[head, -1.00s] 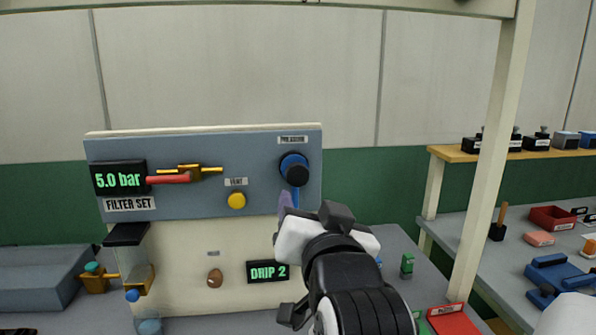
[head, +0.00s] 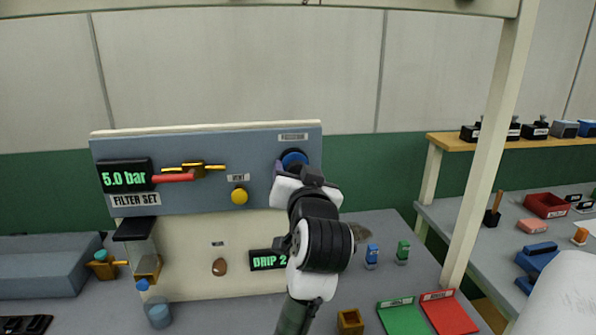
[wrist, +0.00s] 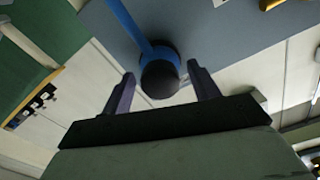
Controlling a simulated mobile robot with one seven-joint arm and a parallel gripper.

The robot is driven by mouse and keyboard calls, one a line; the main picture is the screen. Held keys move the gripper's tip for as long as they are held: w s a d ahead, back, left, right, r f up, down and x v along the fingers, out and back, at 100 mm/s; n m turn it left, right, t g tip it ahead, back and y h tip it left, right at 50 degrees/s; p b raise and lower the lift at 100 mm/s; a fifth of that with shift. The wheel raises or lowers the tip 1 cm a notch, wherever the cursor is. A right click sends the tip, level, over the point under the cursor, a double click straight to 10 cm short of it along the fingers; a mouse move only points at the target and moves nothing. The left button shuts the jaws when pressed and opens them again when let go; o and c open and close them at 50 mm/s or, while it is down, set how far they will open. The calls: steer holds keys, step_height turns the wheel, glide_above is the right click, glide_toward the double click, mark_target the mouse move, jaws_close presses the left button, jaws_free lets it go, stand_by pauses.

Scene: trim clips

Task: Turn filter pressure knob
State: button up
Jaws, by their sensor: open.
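The filter pressure knob is a round black cap on a blue ring, high on the right of the grey-blue panel (head: 216,205). In the head view only the blue top of the knob (head: 294,157) shows; my wrist hides the rest. In the wrist view the knob's black cap (wrist: 160,78) lies between the tips of my two purple fingers, with a blue bar running off from it. My gripper (wrist: 161,72) is open, with gaps on both sides of the cap. Its depth around the knob is hard to tell. The display (head: 126,176) reads 5.0 bar.
A yellow vent knob (head: 239,196) and a red-handled valve (head: 176,177) sit left on the panel. A DRIP 2 display (head: 267,260) is below. Green (head: 403,318) and red (head: 449,312) trays lie front right. A cream post (head: 489,150) stands right of the panel.

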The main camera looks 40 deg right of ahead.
steer(key=c, duration=1)
steer(key=shift+o, duration=0.2)
steer(key=shift+n, duration=1.5)
steer(key=o, duration=1)
steer(key=shift+c, duration=0.2)
steer(key=shift+s, duration=0.1)
